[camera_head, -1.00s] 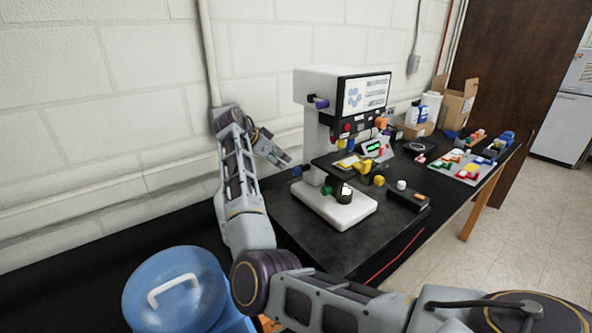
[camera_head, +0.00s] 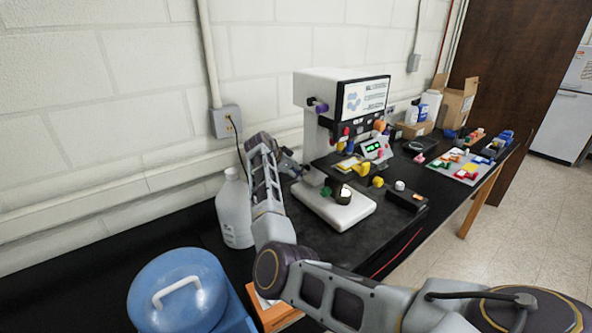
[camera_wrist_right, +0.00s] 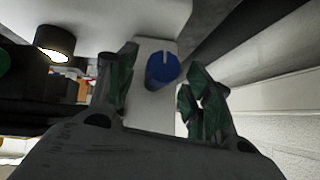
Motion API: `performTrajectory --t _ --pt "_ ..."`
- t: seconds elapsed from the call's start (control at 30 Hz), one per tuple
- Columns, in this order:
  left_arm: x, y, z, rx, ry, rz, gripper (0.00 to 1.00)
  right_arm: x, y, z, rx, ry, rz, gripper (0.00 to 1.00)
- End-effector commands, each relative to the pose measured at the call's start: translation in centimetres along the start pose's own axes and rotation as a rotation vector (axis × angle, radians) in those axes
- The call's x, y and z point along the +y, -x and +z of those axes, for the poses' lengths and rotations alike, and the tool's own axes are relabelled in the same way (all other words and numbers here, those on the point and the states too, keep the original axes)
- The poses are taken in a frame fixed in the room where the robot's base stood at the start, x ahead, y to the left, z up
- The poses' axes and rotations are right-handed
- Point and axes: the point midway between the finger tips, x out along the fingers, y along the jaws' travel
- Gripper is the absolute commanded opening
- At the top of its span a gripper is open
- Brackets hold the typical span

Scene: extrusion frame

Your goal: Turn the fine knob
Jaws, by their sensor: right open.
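The microscope (camera_head: 318,88) stands on the dark bench, with a white base and a screen. A blue round knob (camera_wrist_right: 163,68) with a notch shows on its pale column in the right wrist view. No label shows whether it is the fine knob. In the head view the gripper hides this knob. My left gripper is out of view.
A white jug (camera_head: 235,208) stands close left of my right forearm. A blue container (camera_head: 178,285) is at the lower left. A small black box (camera_head: 407,197) lies right of the microscope base. The wall runs close behind the bench.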

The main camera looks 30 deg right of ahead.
Motion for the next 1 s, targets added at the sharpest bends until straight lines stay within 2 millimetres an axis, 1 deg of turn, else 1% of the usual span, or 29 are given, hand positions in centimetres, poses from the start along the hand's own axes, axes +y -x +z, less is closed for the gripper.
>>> performTrajectory --t 0.17,0.43,0.47,0.8,1.0 --pt "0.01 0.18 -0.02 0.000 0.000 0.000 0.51 0.01 -0.72 0.03 -0.001 0.001 0.000 0.51" --pt "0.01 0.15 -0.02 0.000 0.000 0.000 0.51 0.01 -0.82 0.05 -0.001 0.000 0.000 0.51" --pt "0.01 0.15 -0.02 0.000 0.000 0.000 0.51 0.01 -0.81 0.06 -0.001 0.000 0.000 0.50" --pt "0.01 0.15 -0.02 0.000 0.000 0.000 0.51 0.01 -0.80 0.05 -0.001 0.000 0.000 0.06" --pt "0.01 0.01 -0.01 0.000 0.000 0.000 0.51 0.04 -0.86 0.10 0.000 -0.007 -0.007 0.06"
